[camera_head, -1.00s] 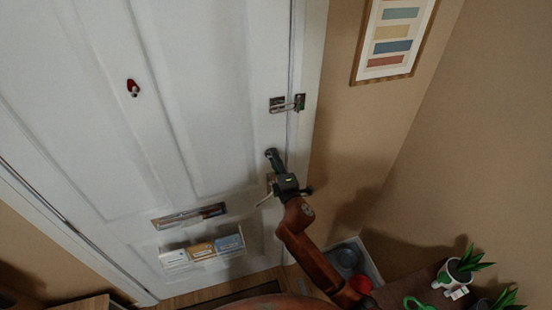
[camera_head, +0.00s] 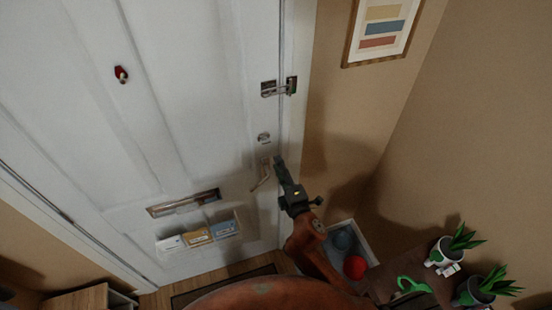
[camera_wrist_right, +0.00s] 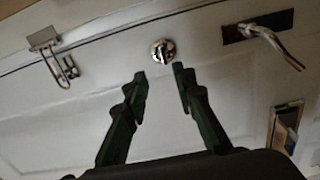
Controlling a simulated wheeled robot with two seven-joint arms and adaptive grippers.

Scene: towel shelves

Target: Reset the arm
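My right gripper (camera_head: 279,163) is in front of the white door (camera_head: 220,100), close to the right of the door handle (camera_head: 262,174). In the right wrist view its two fingers (camera_wrist_right: 160,72) stand apart with nothing between them. A round metal lock (camera_wrist_right: 163,51) shows just beyond the fingertips there, and the lever handle (camera_wrist_right: 272,42) lies to the right. The lock also shows above the handle in the head view (camera_head: 264,138). My left gripper is not in view.
A metal latch (camera_head: 279,87) sits at the door edge. A mail slot (camera_head: 183,203) and a leaflet holder (camera_head: 198,238) are lower on the door. At right, a box (camera_head: 368,254) holds a red ball (camera_head: 355,267), beside a shelf with potted plants (camera_head: 455,250).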

